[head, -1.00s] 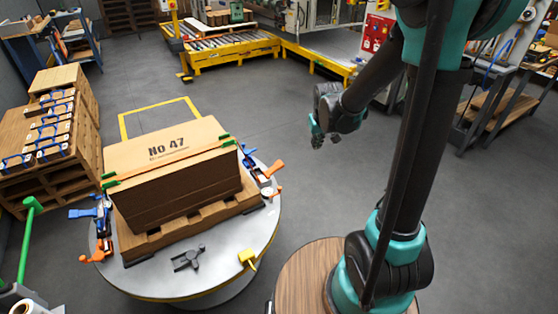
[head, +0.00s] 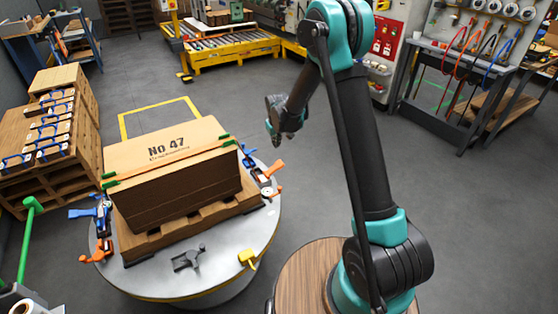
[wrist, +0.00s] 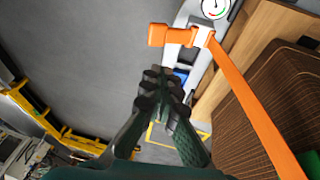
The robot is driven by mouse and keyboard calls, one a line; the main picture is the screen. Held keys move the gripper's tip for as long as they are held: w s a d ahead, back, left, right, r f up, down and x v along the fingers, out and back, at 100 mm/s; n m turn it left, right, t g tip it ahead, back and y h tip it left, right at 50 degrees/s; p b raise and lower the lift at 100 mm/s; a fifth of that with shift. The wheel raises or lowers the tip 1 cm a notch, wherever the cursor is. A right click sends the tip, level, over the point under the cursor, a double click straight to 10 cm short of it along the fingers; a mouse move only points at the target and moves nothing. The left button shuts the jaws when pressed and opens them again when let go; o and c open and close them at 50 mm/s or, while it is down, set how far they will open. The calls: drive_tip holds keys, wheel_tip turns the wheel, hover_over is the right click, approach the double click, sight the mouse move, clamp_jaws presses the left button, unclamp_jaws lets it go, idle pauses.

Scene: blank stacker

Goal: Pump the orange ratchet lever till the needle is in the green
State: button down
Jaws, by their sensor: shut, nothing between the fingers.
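The orange ratchet lever (head: 271,170) is on the right side of the round table, beside the strapped box. In the wrist view its short orange handle (wrist: 170,36) is at the top centre. A round white gauge (wrist: 216,8) sits just beyond it, cut by the top edge, and a small one (head: 267,191) shows in the head view. Its needle is too small to read. My gripper (head: 274,141) is shut and empty, above and to the right of the lever, apart from it. In the wrist view its fingertips (wrist: 165,78) are below the handle.
The cardboard box (head: 170,185) stands on a pallet on the grey round table (head: 215,262). A second orange lever (head: 96,254) is at the table's left. A yellow tag (head: 247,258) and a dark tool (head: 187,259) lie in front. A long orange strip (wrist: 255,110) crosses the wrist view.

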idle(0.3)
approach(279, 162)
drive_tip(key=x, duration=0.5)
drive_tip(key=shift+a+f, duration=0.25)
drive_tip(key=shift+w+d+f, duration=0.1)
drive_tip(key=shift+d+f, duration=0.05)
drive_tip(key=shift+f, duration=0.35)
drive_tip(key=shift+d, duration=0.1)
